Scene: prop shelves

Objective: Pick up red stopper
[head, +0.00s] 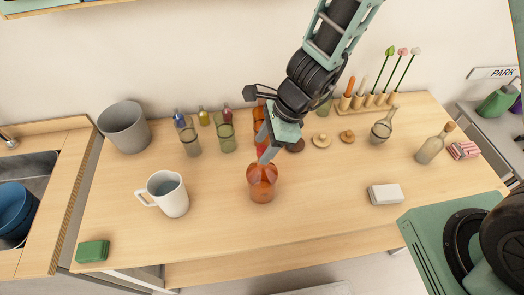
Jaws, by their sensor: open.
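The red stopper (263,150) sits at the top of an orange-red glass bottle (262,184) that stands upright near the middle of the wooden table. Part of the stopper is hidden by my gripper (265,153). My gripper is open and points down over the bottle's neck, with its fingers at the stopper's height in the picture. I cannot tell whether the fingers touch the stopper.
A white mug (165,194) stands left of the bottle, and a white block (385,194) lies to the right. Green-tinted glasses (223,134) and small vials stand behind. A stoppered flask (434,144) stands at right. The front middle of the table (290,232) is clear.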

